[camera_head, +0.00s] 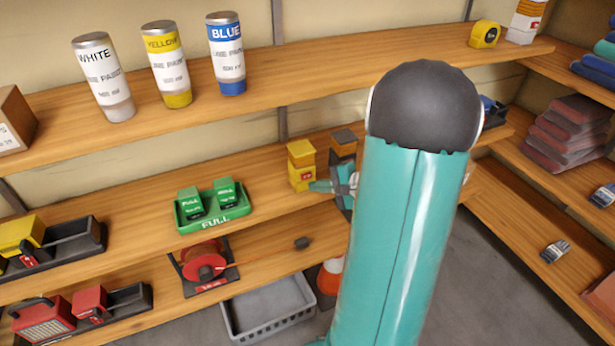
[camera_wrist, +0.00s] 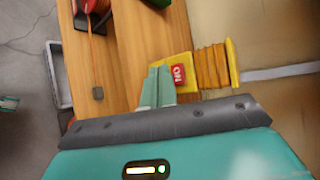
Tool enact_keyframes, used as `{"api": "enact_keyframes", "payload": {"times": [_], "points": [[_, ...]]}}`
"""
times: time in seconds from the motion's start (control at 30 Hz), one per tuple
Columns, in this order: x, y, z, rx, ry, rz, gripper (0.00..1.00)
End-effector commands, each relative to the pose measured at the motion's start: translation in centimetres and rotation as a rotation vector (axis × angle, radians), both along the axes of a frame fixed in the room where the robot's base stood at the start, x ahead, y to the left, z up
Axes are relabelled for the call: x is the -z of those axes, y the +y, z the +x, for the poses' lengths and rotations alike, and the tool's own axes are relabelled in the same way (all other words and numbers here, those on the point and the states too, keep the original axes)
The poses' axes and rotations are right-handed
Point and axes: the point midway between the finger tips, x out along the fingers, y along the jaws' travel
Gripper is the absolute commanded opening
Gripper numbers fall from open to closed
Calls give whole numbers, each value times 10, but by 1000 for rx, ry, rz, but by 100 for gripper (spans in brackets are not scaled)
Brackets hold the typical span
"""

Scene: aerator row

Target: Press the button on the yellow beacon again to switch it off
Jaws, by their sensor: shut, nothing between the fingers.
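The yellow beacon (camera_head: 301,165) stands upright on the middle shelf, just left of my arm in the head view. In the wrist view the beacon (camera_wrist: 211,66) lies sideways, with a ribbed amber middle between yellow ends. A red patch with white letters (camera_wrist: 179,75) is on its lower yellow part, facing my gripper. I cannot tell whether the beacon is lit. My gripper (camera_wrist: 159,78) is shut and empty, its fingertips close beside the red patch. I cannot tell whether they touch. In the head view the gripper (camera_head: 322,186) is partly hidden by my arm.
A green tray (camera_head: 214,206) with green packs sits to the left on the same shelf. A red reel (camera_head: 204,266) and grey crate (camera_head: 270,306) are below. Paint cans (camera_head: 166,64) stand on the upper shelf.

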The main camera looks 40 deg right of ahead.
Motion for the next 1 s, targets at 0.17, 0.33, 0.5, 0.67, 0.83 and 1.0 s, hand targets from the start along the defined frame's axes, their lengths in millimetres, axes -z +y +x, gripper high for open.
{"api": "enact_keyframes", "payload": {"times": [0.17,0.33,0.5,0.67,0.83,1.0], "points": [[0,4,-17,2,1,0,0],[0,9,-31,3,0,1,0],[0,13,-43,1,0,0,0],[0,13,-46,1,0,0,0],[0,13,-45,1,0,0,0],[0,13,-45,1,0,0,0]]}}
